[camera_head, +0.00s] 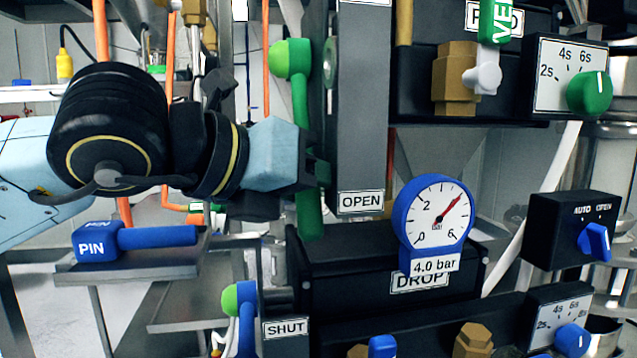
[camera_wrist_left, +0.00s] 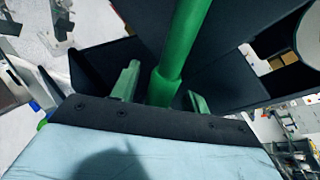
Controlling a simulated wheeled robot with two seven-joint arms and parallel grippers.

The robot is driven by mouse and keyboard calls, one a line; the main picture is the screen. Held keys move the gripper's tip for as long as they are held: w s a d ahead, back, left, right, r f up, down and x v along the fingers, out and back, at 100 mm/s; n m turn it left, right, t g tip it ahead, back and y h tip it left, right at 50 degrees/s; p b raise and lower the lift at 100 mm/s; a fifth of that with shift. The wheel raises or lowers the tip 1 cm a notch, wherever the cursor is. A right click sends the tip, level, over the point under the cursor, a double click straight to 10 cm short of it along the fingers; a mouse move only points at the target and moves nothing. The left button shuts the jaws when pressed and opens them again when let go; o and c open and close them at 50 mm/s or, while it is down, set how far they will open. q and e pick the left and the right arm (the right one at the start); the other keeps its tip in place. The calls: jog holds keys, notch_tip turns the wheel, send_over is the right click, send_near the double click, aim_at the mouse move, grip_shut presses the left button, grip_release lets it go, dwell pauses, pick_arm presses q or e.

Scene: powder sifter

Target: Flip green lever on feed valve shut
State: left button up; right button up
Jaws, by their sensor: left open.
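The green lever (camera_head: 302,105) hangs down along a dark grey vertical panel, with a lighter green knob (camera_head: 290,58) at its top. Its lower end is beside the OPEN plate (camera_head: 360,202). My left gripper (camera_head: 318,172) reaches in from the left at the lower part of the lever. In the left wrist view the green lever (camera_wrist_left: 186,45) runs between the two fingers of my open left gripper (camera_wrist_left: 160,92). I cannot tell whether either finger touches it. My right gripper is not in view.
A SHUT plate (camera_head: 285,328) is lower down, next to a blue lever (camera_head: 246,322) with a green knob. A pressure gauge (camera_head: 434,218) stands to the right on the black DROP box (camera_head: 340,290). A blue PIN block (camera_head: 97,242) lies on a grey shelf below my left arm.

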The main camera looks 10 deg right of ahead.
pick_arm(q)
jog(key=shift+c, duration=1.2)
grip_shut()
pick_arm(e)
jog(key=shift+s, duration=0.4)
pick_arm(q)
jog(key=shift+s+d+r+n+g+b, duration=0.1)
jog(key=shift+s+d+n+g+b, duration=0.05)
jog(key=shift+s+n+g+b, duration=0.3)
jog(key=shift+s+r+b, duration=0.2)
jog(key=shift+s+b, duration=0.05)
jog(key=shift+b, duration=0.05)
jog(key=shift+y, duration=0.3)
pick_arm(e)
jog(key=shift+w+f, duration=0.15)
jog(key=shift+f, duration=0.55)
pick_arm(q)
jog(key=shift+r, duration=0.1)
